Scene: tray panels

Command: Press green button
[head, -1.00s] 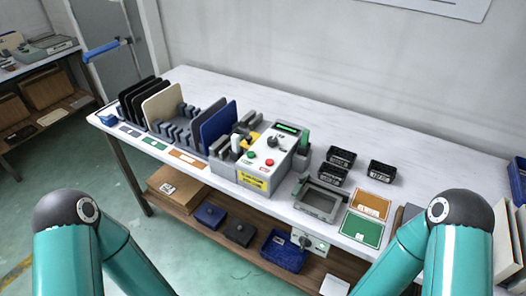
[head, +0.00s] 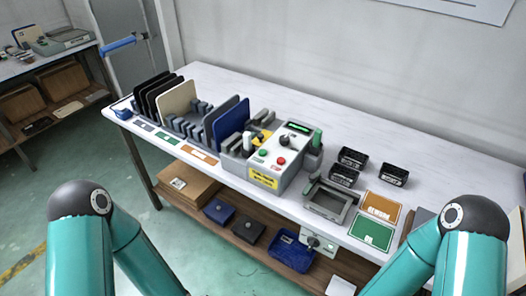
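The green button (head: 262,153) is a small round cap on the sloped top of a light grey control box (head: 287,142) on the white table. A red button (head: 281,161) sits to its right, with a dark knob above and a lit green display at the back. A yellow label is on the box front. My two teal arms show at the lower left and lower right, well in front of the table and apart from the box. Neither gripper is in the picture.
Panels stand in a rack (head: 185,125) left of the box, with a blue panel (head: 231,124) close to it. A grey frame fixture (head: 328,201), black bins (head: 343,175) and orange and green cards (head: 372,236) are to the right. The table's back strip is clear.

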